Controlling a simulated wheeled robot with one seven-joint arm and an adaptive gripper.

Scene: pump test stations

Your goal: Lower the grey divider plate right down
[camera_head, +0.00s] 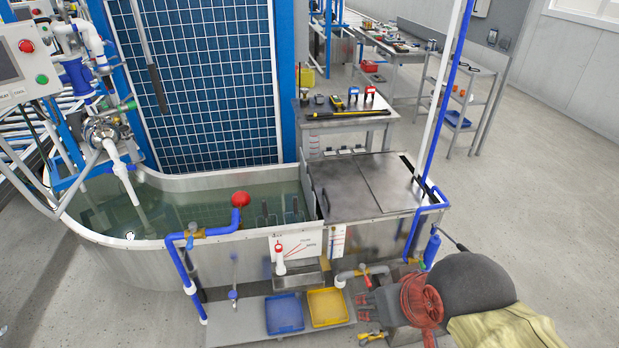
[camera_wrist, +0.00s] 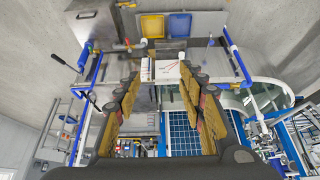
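The grey divider plate cannot be picked out for certain. Dark upright pieces (camera_head: 280,213) show in the water at the tank's right end, beside the metal cover, and may belong to it. The water tank (camera_head: 120,250) has a pale rim and a steel cover (camera_head: 385,180) over its right part. In the wrist view my gripper (camera_wrist: 160,88) has its two yellow-brown fingers spread wide, with nothing between them. Beyond the fingers, apart from them, is the white panel with red lines (camera_wrist: 168,69), which also shows in the head view (camera_head: 307,244).
Blue pipes with a red knob (camera_head: 240,199) stand along the tank's front. A blue tray (camera_head: 284,314) and a yellow tray (camera_head: 328,307) lie below. A black lever (camera_head: 456,243) sticks out at right. A small tool table (camera_head: 345,118) stands behind; open floor lies right.

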